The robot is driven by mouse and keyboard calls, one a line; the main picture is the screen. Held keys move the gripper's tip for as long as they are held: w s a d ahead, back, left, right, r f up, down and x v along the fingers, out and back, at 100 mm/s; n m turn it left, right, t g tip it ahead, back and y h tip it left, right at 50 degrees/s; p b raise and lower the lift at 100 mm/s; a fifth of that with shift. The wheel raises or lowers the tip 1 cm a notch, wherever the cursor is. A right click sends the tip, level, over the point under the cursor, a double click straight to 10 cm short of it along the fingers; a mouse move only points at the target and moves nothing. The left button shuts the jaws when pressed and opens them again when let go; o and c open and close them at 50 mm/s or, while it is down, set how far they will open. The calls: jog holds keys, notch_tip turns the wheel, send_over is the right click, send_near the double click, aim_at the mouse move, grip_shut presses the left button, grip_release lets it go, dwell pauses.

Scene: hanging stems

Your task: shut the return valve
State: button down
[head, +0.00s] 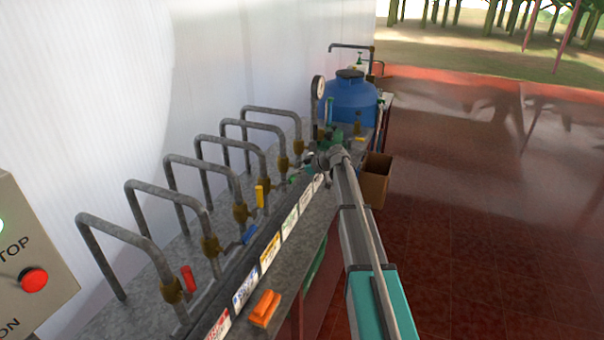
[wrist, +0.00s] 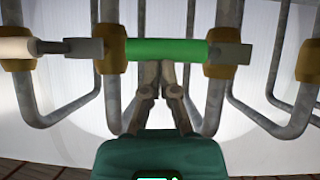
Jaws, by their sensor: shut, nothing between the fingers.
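My gripper (wrist: 158,68) is shut and empty in the wrist view. Its fingertips are at the lower edge of a green valve handle (wrist: 165,51); I cannot tell whether they touch it. The green handle lies sideways, its lever joined to the brass valve body (wrist: 228,68) at right. A white handle (wrist: 17,47) also lies sideways at left. In the head view, red (head: 188,279), blue (head: 250,234) and yellow (head: 260,196) handles sit on nearer pipes. My gripper (head: 323,161) is at the far end of this row. The labels are too small to read, so I cannot tell which valve is the return.
A blue tank (head: 348,102) and a gauge (head: 318,89) stand behind my gripper. A cardboard box (head: 376,182) is to its right. An orange object (head: 264,307) lies on the bench front. A control box (head: 34,280) is at left. The floor at right is open.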

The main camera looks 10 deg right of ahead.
jog(key=shift+d, duration=0.15)
dwell(0.3)
jog(key=s+d+r+p, duration=0.5)
jog(key=d+r+p, duration=0.2)
jog(key=r+p, duration=0.2)
jog(key=shift+r, duration=0.3)
dwell(0.4)
